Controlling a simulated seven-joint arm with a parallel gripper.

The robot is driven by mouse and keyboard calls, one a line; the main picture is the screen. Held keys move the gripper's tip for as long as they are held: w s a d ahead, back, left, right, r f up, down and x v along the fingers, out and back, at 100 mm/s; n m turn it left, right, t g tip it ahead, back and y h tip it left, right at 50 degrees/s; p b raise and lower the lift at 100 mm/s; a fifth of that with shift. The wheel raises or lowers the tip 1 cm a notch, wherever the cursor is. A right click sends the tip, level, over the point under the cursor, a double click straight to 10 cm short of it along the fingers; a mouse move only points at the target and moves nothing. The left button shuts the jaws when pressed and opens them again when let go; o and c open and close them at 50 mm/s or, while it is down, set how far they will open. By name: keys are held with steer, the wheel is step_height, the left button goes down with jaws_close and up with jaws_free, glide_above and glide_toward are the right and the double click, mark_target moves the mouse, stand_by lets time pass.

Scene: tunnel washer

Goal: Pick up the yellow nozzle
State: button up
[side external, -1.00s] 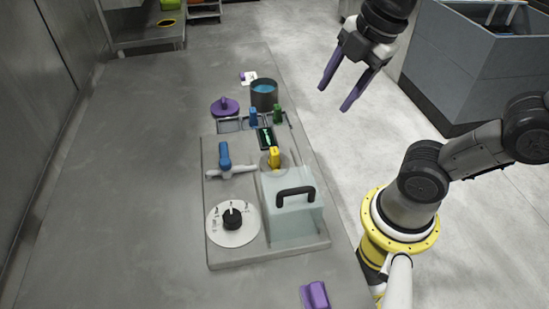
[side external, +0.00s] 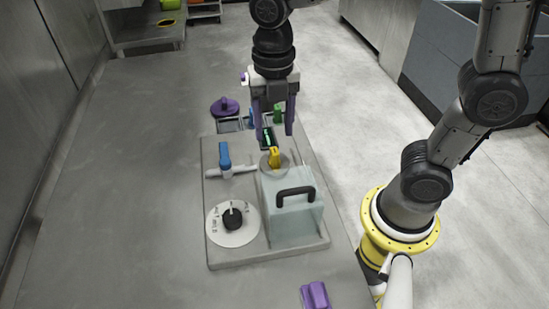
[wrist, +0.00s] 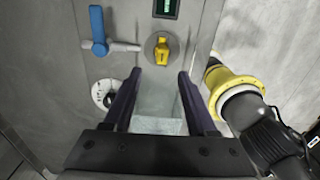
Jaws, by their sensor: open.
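The yellow nozzle (side external: 274,157) stands on a round grey disc on the grey panel, just behind the clear box. In the wrist view the yellow nozzle (wrist: 161,52) is ahead of the fingertips, roughly centred between them. My gripper (side external: 273,134) has purple fingers pointing down and spread apart. It appears above the panel, close to the nozzle in the side view. In the wrist view my gripper (wrist: 159,75) is open and empty, with clear space between its fingers. I cannot tell the exact height gap.
The clear box with a black handle (side external: 293,205) stands in front of the nozzle. A blue-handled valve (side external: 225,158) is to its left, and a small green display (side external: 267,137) is behind it. A black dial (side external: 233,218) is at front left. The counter's left side is bare.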

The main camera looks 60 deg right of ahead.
mark_target(274, 150)
steer(key=shift+w+d+f, duration=0.1)
steer(key=shift+d+f, duration=0.05)
steer(key=shift+f, duration=1.8)
steer(key=shift+w+d+f, duration=0.1)
steer(key=shift+d+f, duration=0.05)
steer(key=shift+f, duration=1.8)
jaws_close()
